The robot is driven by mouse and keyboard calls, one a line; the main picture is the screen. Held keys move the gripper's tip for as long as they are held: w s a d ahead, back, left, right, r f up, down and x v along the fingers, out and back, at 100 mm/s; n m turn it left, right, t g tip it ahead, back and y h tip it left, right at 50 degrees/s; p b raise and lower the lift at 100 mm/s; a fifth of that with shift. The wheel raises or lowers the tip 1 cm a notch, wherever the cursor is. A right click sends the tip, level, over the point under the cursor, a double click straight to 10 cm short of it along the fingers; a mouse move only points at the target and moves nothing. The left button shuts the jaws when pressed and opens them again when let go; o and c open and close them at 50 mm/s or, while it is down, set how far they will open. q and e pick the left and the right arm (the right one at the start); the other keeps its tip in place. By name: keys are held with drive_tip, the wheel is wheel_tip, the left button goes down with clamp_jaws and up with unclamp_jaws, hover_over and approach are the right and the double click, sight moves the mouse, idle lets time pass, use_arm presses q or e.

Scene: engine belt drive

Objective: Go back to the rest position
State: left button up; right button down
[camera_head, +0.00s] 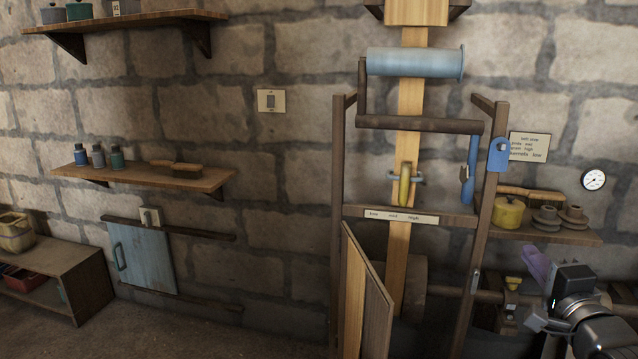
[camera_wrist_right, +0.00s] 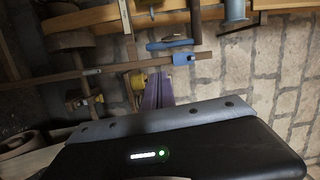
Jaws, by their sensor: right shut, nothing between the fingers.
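My right gripper (camera_head: 535,262) is at the lower right of the head view, with purple fingers pointing up and left beside the belt-drive frame. In the right wrist view the purple fingers (camera_wrist_right: 157,90) stand side by side, shut and empty, beyond the dark wrist housing. The wooden belt (camera_head: 410,110) runs vertically through the frame (camera_head: 338,200), past a pale blue roller (camera_head: 415,62). A yellow-green handle (camera_head: 405,185) is in front of the belt. My left gripper is not in view.
A right shelf (camera_head: 555,234) holds a yellow pot (camera_head: 509,213) and dark stacked parts near my right arm. A blue tag (camera_head: 498,155) hangs on the frame's right post. Left are wall shelves (camera_head: 145,179), a blue cabinet door (camera_head: 145,258) and a low bench (camera_head: 85,275).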

drive_tip(key=w+a+f+n+g+y+p, duration=0.15)
drive_tip(key=a+f+n+g, duration=0.25)
drive_tip(key=a+f+n, duration=0.7)
drive_tip(key=w+a+f+n+g+y+p, duration=0.15)
drive_tip(key=a+f+g, duration=0.3)
drive_tip(key=f, duration=1.35)
drive_tip(key=s+a+f+n+g+y+p, duration=0.2)
drive_tip(key=s+a+f+n+g+p, duration=0.15)
drive_tip(key=s+a+f, duration=0.9)
drive_tip(key=s+a+f+g+y, duration=0.1)
drive_tip(key=s+a+f+g, duration=0.1)
drive_tip(key=s, duration=0.5)
drive_tip(key=s+a+f+g+p, duration=0.1)
drive_tip(key=s+a+f+g, duration=0.2)
drive_tip(key=s+f, duration=0.4)
drive_tip(key=shift+a+n+g+y+p, duration=0.3)
drive_tip(key=shift+a+y, duration=0.1)
drive_tip(key=shift+a, duration=0.3)
